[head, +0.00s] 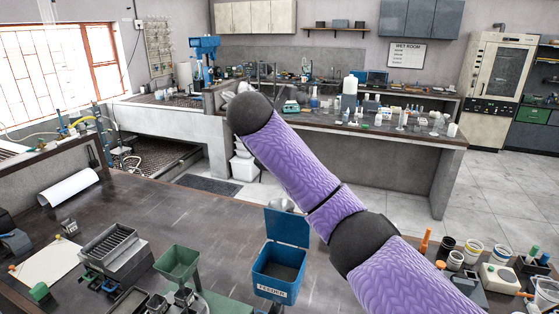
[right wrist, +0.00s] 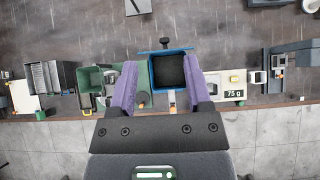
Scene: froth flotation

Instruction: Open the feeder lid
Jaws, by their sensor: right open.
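The blue feeder (head: 277,290), marked FEEDER, stands on the dark bench. Its blue lid (head: 287,227) is raised, standing roughly upright at the back of the box, and the dark inside shows. In the right wrist view the feeder's open box (right wrist: 172,72) is seen from above. The lid shows nearly edge-on with a black knob (right wrist: 165,42) at its far side. My right gripper (right wrist: 161,64) is open, its purple fingers apart over the two sides of the box, holding nothing. I cannot tell whether they touch it. My left gripper is in neither view.
A green hopper (head: 177,264) stands left of the feeder. A grey slotted box (head: 110,246) is further left. Several cups, a scale (head: 499,279) and bottles stand at right. My right arm crosses the head view. The bench behind the feeder is mostly clear.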

